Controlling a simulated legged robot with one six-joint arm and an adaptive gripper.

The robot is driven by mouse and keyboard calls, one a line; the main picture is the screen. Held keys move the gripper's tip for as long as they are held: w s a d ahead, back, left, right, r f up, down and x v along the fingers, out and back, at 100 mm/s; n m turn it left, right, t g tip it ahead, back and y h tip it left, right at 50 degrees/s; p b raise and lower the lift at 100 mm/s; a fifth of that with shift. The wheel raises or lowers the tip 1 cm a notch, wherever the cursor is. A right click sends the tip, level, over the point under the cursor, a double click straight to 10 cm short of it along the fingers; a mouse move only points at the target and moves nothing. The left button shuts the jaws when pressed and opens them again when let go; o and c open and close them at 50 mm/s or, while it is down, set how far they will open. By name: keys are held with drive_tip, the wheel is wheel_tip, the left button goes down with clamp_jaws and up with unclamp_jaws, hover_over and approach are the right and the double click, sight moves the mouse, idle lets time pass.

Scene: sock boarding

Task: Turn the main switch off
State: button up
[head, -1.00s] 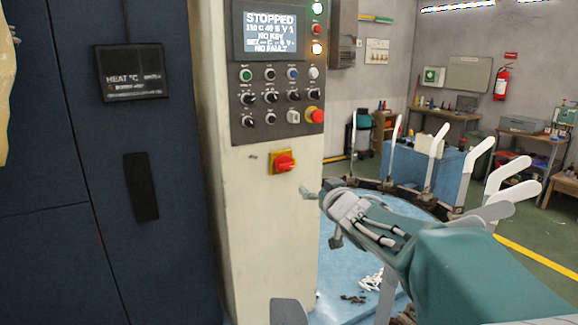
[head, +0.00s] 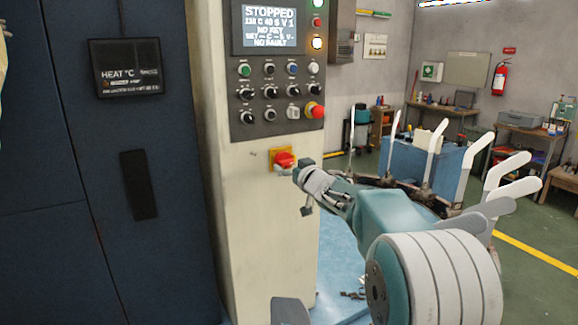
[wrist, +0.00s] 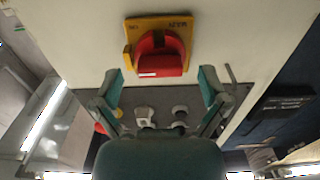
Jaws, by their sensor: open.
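The main switch (head: 284,159) is a red rotary knob on a yellow plate, on the front of the cream control column below the button panel. In the wrist view the red knob (wrist: 160,54) sits ahead of my gripper, between and just beyond its two fingertips, on its yellow plate (wrist: 133,24). My gripper (head: 296,172) is close to the switch, at its lower right in the head view. In the wrist view my gripper (wrist: 160,80) is open and empty, its teal fingers spread to either side of the knob. I cannot tell whether a finger touches the knob.
The button panel (head: 279,105) is above the switch, with a red emergency button (head: 315,111) and a display (head: 270,26) reading STOPPED. A dark blue cabinet (head: 70,240) stands at left. White boarding forms (head: 435,150) stand behind my arm.

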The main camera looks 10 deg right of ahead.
drive_tip(key=shift+w+a, duration=0.1)
drive_tip(key=shift+w, duration=0.25)
drive_tip(key=c, duration=1.2)
drive_tip(key=shift+o, duration=0.2)
